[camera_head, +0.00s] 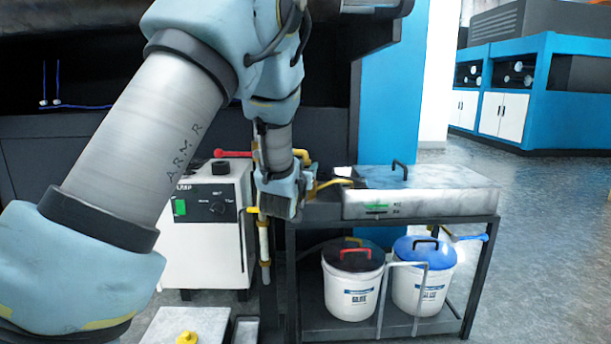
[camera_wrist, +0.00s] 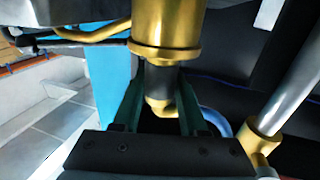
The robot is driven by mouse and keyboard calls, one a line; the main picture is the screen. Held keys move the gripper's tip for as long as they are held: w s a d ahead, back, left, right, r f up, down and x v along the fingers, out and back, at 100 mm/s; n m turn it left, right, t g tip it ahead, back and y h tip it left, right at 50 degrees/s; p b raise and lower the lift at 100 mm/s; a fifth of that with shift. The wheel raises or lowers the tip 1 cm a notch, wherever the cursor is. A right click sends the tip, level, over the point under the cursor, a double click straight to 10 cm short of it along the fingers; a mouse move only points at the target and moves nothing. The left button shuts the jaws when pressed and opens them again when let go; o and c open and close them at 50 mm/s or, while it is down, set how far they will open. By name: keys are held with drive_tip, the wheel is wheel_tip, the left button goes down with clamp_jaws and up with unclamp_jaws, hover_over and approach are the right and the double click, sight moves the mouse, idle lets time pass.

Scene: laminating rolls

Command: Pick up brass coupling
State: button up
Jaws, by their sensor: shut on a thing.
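The brass coupling (camera_wrist: 165,28) fills the upper middle of the wrist view as a shiny gold cylinder with a collar. Below it are a dark section and a smaller brass end between my gripper's fingers. My gripper (camera_wrist: 160,108) is shut on it, with one finger on each side. In the head view my gripper (camera_head: 278,208) is at the left end of the black cart, and the coupling cannot be made out clearly there.
A black cart (camera_head: 400,232) carries a metal-topped box (camera_head: 425,186). Two white buckets, one black-lidded (camera_head: 352,288) and one blue-lidded (camera_head: 422,288), stand on its lower shelf. A white control cabinet (camera_head: 200,250) and a yellow upright pipe (camera_head: 265,245) are close by. Open floor lies right.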

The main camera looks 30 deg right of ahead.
clamp_jaws()
drive_tip(key=shift+r, duration=0.15)
